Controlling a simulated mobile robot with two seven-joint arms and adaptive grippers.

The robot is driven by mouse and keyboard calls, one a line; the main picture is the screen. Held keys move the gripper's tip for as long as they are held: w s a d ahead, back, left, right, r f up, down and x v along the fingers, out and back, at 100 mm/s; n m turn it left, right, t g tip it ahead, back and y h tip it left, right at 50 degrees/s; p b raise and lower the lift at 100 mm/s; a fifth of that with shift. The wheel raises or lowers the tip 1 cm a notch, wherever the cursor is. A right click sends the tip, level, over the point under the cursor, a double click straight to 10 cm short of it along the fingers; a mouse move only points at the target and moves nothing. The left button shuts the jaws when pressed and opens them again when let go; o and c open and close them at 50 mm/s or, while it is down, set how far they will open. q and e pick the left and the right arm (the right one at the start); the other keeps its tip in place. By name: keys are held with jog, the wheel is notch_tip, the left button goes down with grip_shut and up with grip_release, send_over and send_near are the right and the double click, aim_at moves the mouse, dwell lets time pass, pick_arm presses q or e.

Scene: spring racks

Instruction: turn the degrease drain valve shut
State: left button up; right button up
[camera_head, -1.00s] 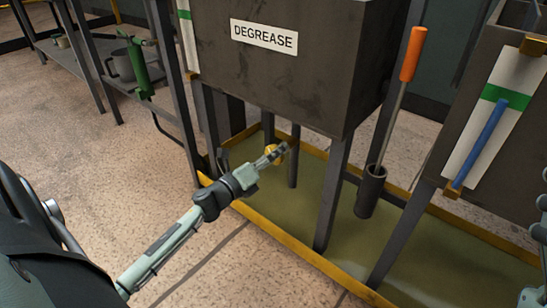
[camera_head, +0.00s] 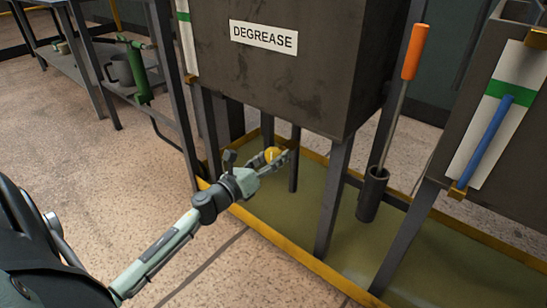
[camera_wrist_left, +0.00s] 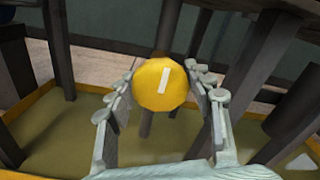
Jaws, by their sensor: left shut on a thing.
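The degrease drain valve has a round yellow knob (camera_head: 272,154) under the dark tank (camera_head: 290,75) labelled DEGREASE. In the left wrist view the knob (camera_wrist_left: 166,84) faces me, with a short white mark that stands nearly upright and leans slightly right. My left gripper (camera_head: 274,157) is at the knob, its fingers on either side of it. In the left wrist view the fingers (camera_wrist_left: 164,92) flank the knob left and right and are shut on it. The valve body behind the knob is mostly hidden. My right gripper is not in view.
A yellow-edged drip tray (camera_head: 290,243) lies under the tank, with dark legs standing in it. An orange-handled tool (camera_head: 411,55) stands in a dark holder (camera_head: 372,195) to the right. A shelf (camera_head: 85,75) with a green tool (camera_head: 140,75) is at left.

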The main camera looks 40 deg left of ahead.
pick_arm(q)
jog(key=o, duration=1.1)
jog(key=shift+o, duration=0.2)
jog(key=s+a, duration=0.1)
jog(key=s, duration=1.1)
